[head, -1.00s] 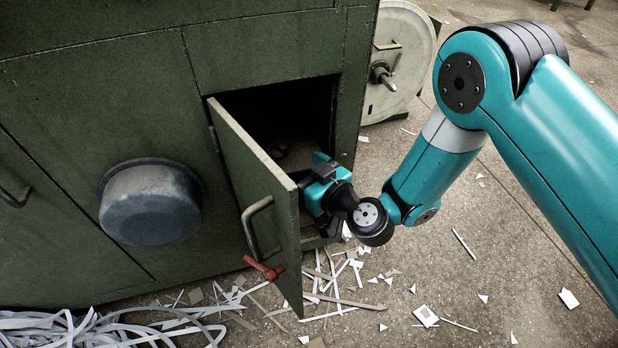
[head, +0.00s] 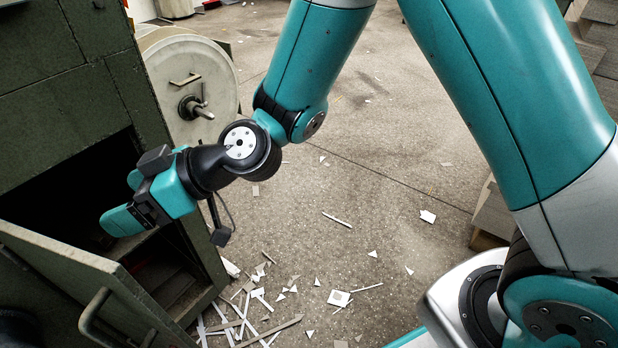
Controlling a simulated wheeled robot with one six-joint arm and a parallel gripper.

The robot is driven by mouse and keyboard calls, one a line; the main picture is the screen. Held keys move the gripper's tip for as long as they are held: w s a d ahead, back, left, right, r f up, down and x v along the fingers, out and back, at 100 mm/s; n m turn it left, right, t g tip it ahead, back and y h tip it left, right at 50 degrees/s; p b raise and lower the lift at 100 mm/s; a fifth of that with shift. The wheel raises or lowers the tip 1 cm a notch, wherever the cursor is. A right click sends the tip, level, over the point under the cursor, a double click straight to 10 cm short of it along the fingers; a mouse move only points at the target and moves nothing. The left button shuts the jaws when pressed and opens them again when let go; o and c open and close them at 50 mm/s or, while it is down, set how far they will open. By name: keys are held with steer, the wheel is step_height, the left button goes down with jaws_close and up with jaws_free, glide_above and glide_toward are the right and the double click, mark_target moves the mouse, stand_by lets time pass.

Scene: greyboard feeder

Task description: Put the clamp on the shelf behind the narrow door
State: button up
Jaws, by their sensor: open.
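The narrow door (head: 75,275) of the green cabinet stands open at the lower left in the head view, its handle (head: 92,318) facing the front. Behind it is a dark compartment with a shelf (head: 140,247) inside its right part. My gripper (head: 120,203) is open at the mouth of this compartment, above the door's top edge, with its teal fingers pointing left into the opening. I see nothing held between the fingers. I cannot make out the clamp; the compartment's inside is dark and partly hidden by the door and my gripper.
A pale round reel (head: 185,85) with a crank stands just right of the cabinet (head: 60,100), behind my wrist. Paper scraps (head: 265,300) litter the floor by the opening. Stacked grey boards (head: 492,215) stand at the right. The middle floor is otherwise open.

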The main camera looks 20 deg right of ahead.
steer(key=s+d+r+m+g+h, duration=0.1)
steer(key=s+d+r+m+h, duration=0.1)
steer(key=s+d, duration=0.3)
steer(key=s+d+r+m+g+h, duration=0.1)
steer(key=s+d+h, duration=0.3)
steer(key=d, duration=0.7)
steer(key=s+d+r+m+g+h, duration=0.1)
steer(key=s+d+r+m+h, duration=0.2)
steer(key=s+d, duration=0.2)
steer(key=d, duration=0.3)
steer(key=shift+s+r+m+h, duration=0.3)
steer(key=shift+r+m+h, duration=0.1)
steer(key=shift+a, duration=0.15)
